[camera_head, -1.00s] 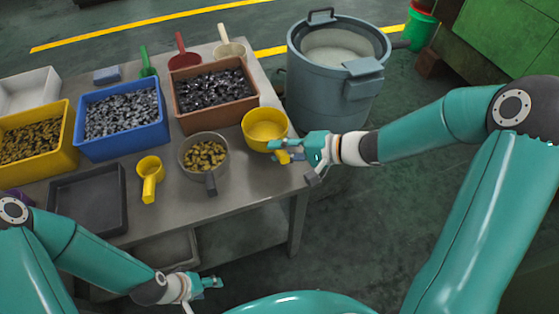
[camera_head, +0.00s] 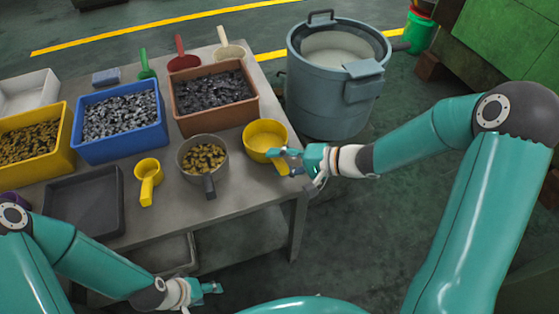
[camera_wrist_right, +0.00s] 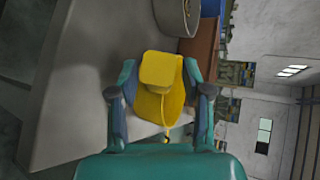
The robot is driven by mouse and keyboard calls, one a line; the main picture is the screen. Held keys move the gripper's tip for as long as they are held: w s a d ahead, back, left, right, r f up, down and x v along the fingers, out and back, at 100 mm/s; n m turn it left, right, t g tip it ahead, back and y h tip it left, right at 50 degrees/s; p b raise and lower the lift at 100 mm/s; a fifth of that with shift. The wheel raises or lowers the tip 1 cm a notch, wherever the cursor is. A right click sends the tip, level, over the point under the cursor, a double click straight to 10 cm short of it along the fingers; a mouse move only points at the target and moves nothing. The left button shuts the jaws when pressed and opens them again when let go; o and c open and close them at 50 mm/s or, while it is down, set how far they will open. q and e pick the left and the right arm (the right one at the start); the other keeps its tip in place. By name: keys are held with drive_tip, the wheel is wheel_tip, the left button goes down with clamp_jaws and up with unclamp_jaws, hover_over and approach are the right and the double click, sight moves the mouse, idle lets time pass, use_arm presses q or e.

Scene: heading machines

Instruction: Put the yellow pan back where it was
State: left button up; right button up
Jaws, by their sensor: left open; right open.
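The yellow pan (camera_head: 262,134) sits upright at the right end of the grey table (camera_head: 245,190), beside the brown bin. Its handle (camera_head: 281,167) points toward the table's near right corner. My right gripper (camera_head: 291,160) is at this handle with its fingers apart. In the right wrist view the yellow pan (camera_wrist_right: 165,105) shows between the two open fingers, with the handle's blocky end toward the camera. I cannot tell whether a finger touches it. My left gripper (camera_head: 208,288) is open and empty, low in front of the table, away from the pan.
A grey pan (camera_head: 184,164) of brass-coloured pieces and a small yellow scoop (camera_head: 147,183) stand left of the yellow pan. The brown bin (camera_head: 218,118), blue bin (camera_head: 120,150) and dark tray (camera_head: 85,205) are on the table. A large grey-blue drum (camera_head: 320,95) stands behind right.

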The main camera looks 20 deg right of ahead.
drive_tip(key=shift+d+r, duration=0.1)
drive_tip(key=shift+r, duration=0.1)
drive_tip(key=p+v, duration=0.3)
drive_tip(key=v, duration=0.8)
drive_tip(key=shift+s+d, duration=0.3)
